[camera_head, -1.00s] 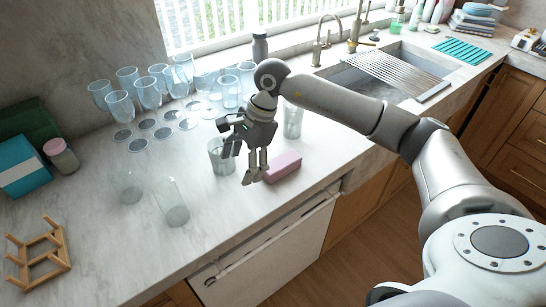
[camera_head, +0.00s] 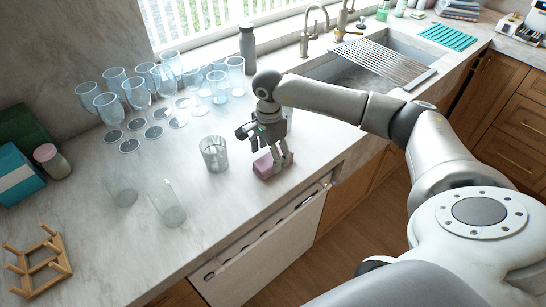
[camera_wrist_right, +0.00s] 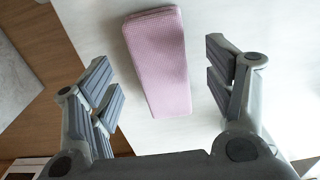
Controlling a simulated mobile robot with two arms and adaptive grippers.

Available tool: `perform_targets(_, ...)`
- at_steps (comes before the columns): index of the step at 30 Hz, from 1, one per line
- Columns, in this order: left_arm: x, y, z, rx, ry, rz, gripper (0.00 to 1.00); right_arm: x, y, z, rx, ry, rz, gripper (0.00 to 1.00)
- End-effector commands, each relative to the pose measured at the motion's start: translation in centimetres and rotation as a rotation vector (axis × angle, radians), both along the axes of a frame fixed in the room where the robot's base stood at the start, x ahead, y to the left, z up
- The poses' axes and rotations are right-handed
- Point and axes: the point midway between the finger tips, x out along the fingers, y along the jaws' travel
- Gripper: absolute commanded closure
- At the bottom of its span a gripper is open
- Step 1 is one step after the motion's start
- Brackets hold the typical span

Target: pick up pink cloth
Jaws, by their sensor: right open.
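The pink cloth (camera_wrist_right: 160,62) is a folded, oblong textured bundle lying on the pale marble counter near its front edge. In the head view the cloth (camera_head: 263,166) is partly hidden by my right gripper (camera_head: 280,163). In the right wrist view my right gripper (camera_wrist_right: 165,95) is open, with one finger to the left of the cloth and one to the right. The cloth's near end reaches between the fingers, with a gap on both sides. I cannot tell the exact height of the fingertips above the counter. My left gripper is not in view.
A ribbed glass (camera_head: 214,154) stands just left of my right gripper. Two clear glasses (camera_head: 168,204) stand further left, with several blue glasses (camera_head: 136,93) behind. A wooden rack (camera_head: 40,264) is at the front left. A sink (camera_head: 345,68) lies at the back right.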

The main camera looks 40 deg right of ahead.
Motion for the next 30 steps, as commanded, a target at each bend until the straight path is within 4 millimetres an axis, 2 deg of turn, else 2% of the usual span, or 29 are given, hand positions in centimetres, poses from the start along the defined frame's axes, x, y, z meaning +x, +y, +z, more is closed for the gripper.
perform_targets(1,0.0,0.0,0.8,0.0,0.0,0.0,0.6,0.0,0.1,-0.4,0.001,0.004,0.0,0.25)
perform_targets(6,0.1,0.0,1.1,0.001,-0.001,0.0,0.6,0.0,0.0,-2.2,0.001,0.0,-0.001,0.25)
perform_targets(13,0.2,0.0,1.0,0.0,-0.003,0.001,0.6,0.1,0.0,-2.4,0.0,-0.002,0.0,0.25)
perform_targets(25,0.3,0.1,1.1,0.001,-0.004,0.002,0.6,0.1,0.0,-2.4,0.001,-0.001,0.0,0.74)
perform_targets(30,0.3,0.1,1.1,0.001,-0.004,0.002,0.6,0.1,0.0,-2.3,0.0,-0.002,0.0,0.74)
